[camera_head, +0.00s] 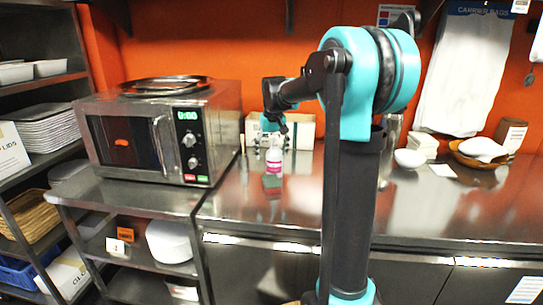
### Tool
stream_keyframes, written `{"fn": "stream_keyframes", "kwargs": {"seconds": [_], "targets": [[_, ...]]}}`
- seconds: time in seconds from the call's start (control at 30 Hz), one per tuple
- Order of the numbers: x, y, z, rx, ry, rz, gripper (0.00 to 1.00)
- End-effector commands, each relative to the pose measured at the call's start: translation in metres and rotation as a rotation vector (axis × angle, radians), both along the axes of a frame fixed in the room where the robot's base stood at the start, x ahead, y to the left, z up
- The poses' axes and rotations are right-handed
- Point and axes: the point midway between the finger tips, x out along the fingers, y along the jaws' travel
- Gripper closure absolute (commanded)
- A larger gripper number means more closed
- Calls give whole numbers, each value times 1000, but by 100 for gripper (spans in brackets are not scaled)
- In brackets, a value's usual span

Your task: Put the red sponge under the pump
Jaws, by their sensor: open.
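A small sponge (271,182), dark red with green showing, lies on the steel counter in front of the pump bottle. The pump bottle (274,158) stands upright behind it, white with a pink label; its top is close to my gripper in the picture. My gripper (273,128) hangs at the end of my teal and black arm, above and behind the sponge in the picture. It is small here; it is open and I see nothing held in it. Whether it touches the bottle I cannot tell.
A microwave (160,135) with a round tray (165,86) on top stands at left. A cardboard box (300,130) is behind the bottle. A white bowl (409,158) and a brown basket (480,155) are at right. The steel counter (240,205) is clear in front of the sponge.

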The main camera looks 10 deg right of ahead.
Motion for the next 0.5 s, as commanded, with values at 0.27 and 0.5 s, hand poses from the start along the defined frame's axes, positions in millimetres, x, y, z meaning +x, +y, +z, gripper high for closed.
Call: {"fn": "stream_keyframes", "kwargs": {"seconds": [0.27, 0.5], "targets": [[-9, -1, 55, 0, 0, 0, 24], [-15, -1, 99, 0, 0, 0, 24]]}}
